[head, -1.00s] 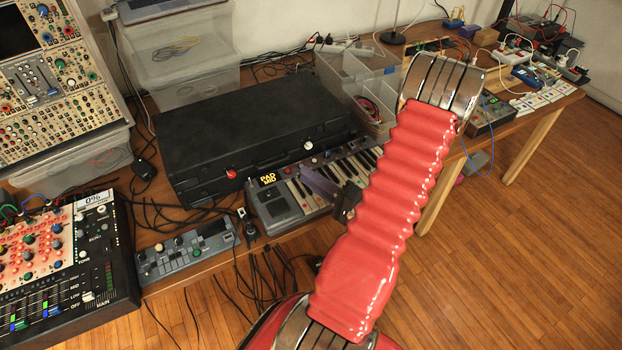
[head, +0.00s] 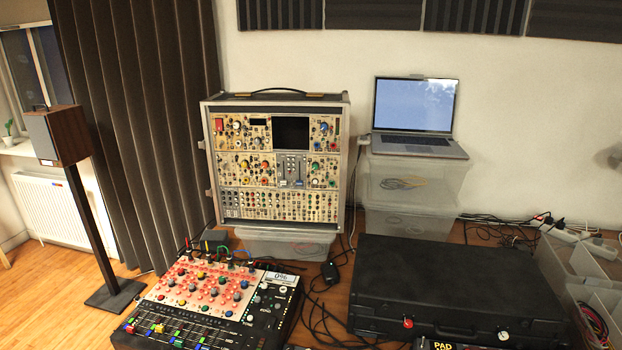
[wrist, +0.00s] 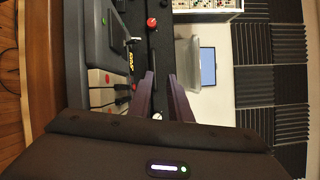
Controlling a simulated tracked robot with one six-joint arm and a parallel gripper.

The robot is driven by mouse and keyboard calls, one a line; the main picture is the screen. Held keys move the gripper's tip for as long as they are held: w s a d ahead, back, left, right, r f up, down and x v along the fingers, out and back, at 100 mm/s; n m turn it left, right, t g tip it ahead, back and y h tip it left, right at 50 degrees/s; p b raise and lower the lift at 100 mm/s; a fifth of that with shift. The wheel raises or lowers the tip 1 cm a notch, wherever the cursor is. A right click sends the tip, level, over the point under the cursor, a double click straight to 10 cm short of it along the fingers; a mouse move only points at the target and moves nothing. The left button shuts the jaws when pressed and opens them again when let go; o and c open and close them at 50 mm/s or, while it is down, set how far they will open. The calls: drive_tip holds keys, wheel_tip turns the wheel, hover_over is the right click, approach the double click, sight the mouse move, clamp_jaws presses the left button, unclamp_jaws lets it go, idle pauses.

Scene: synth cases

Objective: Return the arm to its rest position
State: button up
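My gripper (wrist: 161,78) shows in the wrist view as two purple fingers standing apart. Only background shows between them, so it is open and empty. The picture is turned on its side there. A small keyboard (wrist: 98,97) lies to the left of the fingers, and the black case (wrist: 140,45) is behind them. My arm and gripper are out of the head view, so the arm's whole pose is hidden.
In the head view the black case (head: 450,285) lies on the table. A mixer (head: 205,300), modular synth (head: 278,160), laptop (head: 415,110) on clear boxes (head: 405,200) and cables stand around it. A speaker on a stand (head: 60,135) is at left. Floor at lower left is clear.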

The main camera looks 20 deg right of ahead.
drive_tip(key=a+y, duration=0.1)
drive_tip(key=a+f+y, duration=0.1)
drive_tip(key=a+g+y, duration=0.1)
drive_tip(key=a, duration=0.1)
drive_tip(key=shift+f+m, duration=0.3)
drive_tip(key=s+a+r+n+g+y, duration=0.25)
drive_tip(key=a+n+g+y, duration=0.4)
drive_tip(key=a+g, duration=0.8)
drive_tip(key=w+a+r+n+h, duration=0.25)
drive_tip(key=r+n+h, duration=0.2)
drive_tip(key=r, duration=0.25)
drive_tip(key=w+a+r+n+h, duration=0.1)
drive_tip(key=a+r+n+h, duration=0.25)
drive_tip(key=r+n, duration=0.2)
drive_tip(key=a+r+n+t, duration=0.2)
drive_tip(key=a+r+n, duration=0.3)
drive_tip(key=a+r, duration=0.4)
drive_tip(key=shift+w+a+t, duration=0.2)
drive_tip(key=shift+a+t, duration=0.15)
drive_tip(key=shift+a, duration=0.15)
